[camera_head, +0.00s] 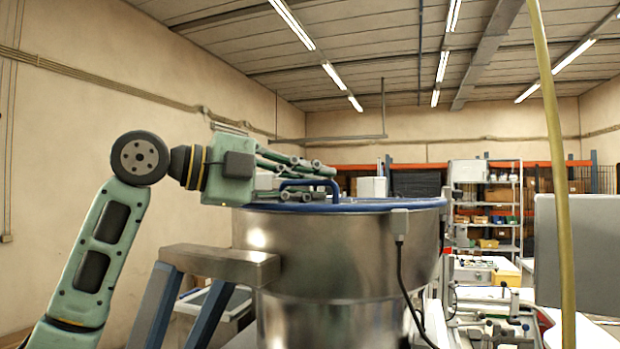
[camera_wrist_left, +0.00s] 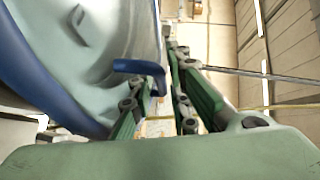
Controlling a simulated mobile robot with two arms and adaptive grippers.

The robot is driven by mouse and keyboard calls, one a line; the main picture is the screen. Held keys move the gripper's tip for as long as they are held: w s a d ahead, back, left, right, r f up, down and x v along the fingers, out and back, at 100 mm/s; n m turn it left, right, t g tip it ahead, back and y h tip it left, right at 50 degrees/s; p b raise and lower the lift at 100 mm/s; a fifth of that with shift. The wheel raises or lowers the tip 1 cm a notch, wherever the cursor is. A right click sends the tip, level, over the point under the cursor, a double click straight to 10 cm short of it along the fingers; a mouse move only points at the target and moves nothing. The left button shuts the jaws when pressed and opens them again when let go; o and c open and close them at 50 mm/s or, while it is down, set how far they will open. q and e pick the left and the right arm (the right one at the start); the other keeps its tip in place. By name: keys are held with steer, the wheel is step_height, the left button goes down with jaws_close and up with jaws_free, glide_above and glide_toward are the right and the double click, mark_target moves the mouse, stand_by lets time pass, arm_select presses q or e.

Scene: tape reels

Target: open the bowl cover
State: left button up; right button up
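A large steel bowl (camera_head: 340,260) stands in the middle of the head view. Its cover has a blue rim (camera_head: 400,206) and lies on top of the bowl. A blue handle (camera_head: 308,184) rises from the cover. In the left wrist view the cover (camera_wrist_left: 95,45) fills the upper left, and the handle (camera_wrist_left: 140,67) reaches in front of the fingers. My left gripper (camera_head: 326,182) reaches in from the left, level with the handle. Its fingers are apart, with the handle's end at the gap between them (camera_wrist_left: 165,85). I cannot tell whether they touch it. My right gripper is not in view.
A metal bracket with blue legs (camera_head: 220,262) stands left of the bowl, below my arm. A black cable hangs from a grey box (camera_head: 399,224) on the bowl's side. A yellowish upright pole (camera_head: 560,180) stands at the right. Shelves (camera_head: 490,205) stand behind.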

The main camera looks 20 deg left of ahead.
arm_select(q)
steer(key=shift+c, duration=0.2)
jaws_close()
steer(key=shift+d, duration=0.1)
